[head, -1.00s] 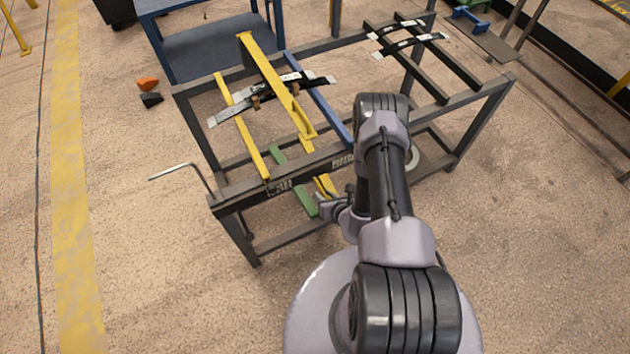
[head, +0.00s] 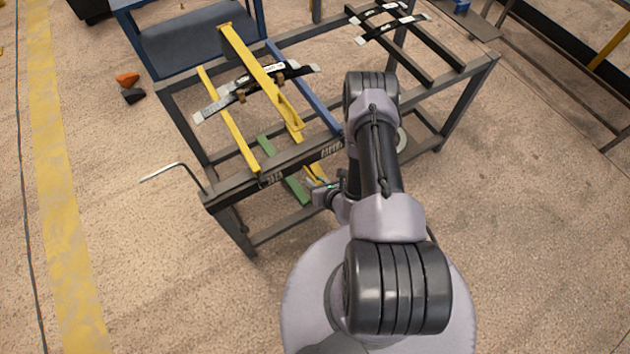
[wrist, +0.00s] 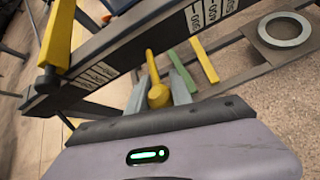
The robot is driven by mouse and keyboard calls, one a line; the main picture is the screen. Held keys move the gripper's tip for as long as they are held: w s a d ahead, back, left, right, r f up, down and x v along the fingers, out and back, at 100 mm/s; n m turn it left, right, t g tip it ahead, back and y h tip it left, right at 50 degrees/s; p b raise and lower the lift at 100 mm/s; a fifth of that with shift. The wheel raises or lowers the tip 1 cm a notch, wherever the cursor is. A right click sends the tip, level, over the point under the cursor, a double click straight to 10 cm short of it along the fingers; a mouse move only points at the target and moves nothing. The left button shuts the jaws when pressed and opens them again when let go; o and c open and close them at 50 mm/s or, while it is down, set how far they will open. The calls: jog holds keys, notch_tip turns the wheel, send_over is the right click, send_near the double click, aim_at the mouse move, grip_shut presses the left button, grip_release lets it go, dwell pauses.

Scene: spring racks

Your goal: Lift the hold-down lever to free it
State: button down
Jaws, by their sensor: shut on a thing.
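The long yellow hold-down lever (head: 244,50) lies across a dark leaf spring (head: 214,108) on the left part of the rack. A yellow handle with a rounded end (wrist: 158,96) shows in the wrist view, between the two grey fingers. My gripper (head: 322,192) is at the front of the rack, below the front rail, and shut on this handle; it also shows in the wrist view (wrist: 158,86). The handle's join to the long lever is hidden by the rail in the head view.
The dark front rail (head: 296,160) with white labels runs just above my gripper. A yellow bar (head: 230,120) and a blue bar (head: 303,88) flank the lever. A green bar (head: 285,175) lies low. A bent rod (head: 160,174) sticks out left.

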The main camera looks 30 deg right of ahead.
jog(key=shift+s+a+f, duration=0.1)
jog(key=shift+s+f, duration=0.05)
jog(key=shift+s, duration=0.05)
dwell(0.5)
jog(key=c, duration=1.5)
grip_release()
jog(key=shift+c, duration=0.2)
jog(key=o, duration=0.4)
jog(key=shift+s, duration=0.1)
jog(key=shift+r, duration=0.2)
